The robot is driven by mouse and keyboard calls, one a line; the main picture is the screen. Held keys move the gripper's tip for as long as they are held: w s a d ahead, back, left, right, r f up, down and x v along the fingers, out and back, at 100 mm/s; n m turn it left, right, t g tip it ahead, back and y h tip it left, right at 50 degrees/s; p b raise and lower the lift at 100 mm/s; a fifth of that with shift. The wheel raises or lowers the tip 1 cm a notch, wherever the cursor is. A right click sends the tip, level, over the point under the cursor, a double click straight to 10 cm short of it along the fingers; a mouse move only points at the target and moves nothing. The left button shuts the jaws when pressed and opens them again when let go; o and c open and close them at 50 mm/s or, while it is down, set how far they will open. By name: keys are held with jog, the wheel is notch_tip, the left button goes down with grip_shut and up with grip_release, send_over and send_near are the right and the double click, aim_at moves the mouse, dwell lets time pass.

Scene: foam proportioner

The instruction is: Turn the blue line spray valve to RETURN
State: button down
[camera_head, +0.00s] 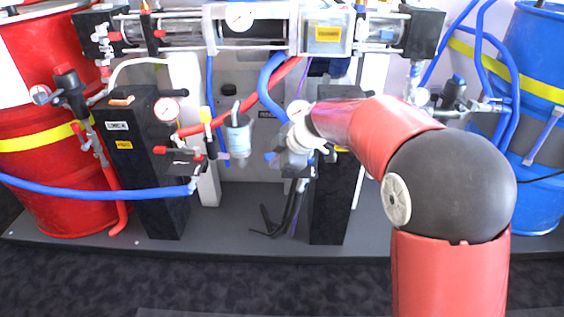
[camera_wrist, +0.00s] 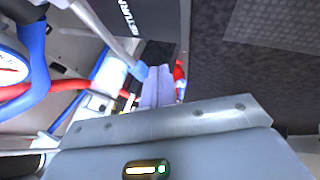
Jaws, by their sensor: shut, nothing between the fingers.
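The blue line spray valve is at the black right-hand block (camera_head: 328,215) in the head view, mostly hidden behind my wrist. A small blue piece (camera_head: 270,157), probably its handle, shows just left of my gripper (camera_head: 297,168). In the wrist view my gripper (camera_wrist: 158,78) is shut and empty. A blue-tipped grey lever (camera_wrist: 138,70) lies right beside the fingertips, on their left; I cannot tell whether they touch. A black face with white lettering, partly readable as RETURN (camera_wrist: 128,20), is beyond the fingers.
A blue hose (camera_head: 272,78) and a red hose (camera_head: 262,100) run close to my wrist. A clear canister (camera_head: 238,137) hangs to the left. A red drum (camera_head: 40,160) and a blue drum (camera_head: 535,110) flank the rig.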

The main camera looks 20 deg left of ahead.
aim_at(270, 155)
jog(key=shift+w+a, duration=0.1)
jog(key=shift+w, duration=0.1)
jog(key=shift+w+a+f+m+t+h+b, duration=0.2)
jog(key=shift+w+a+m+t+h+b, duration=0.15)
jog(key=shift+w+a+m+t, duration=0.4)
jog(key=shift+w+a+r, duration=0.15)
jog(key=shift+w+a, duration=0.05)
jog(key=shift+w, duration=0.2)
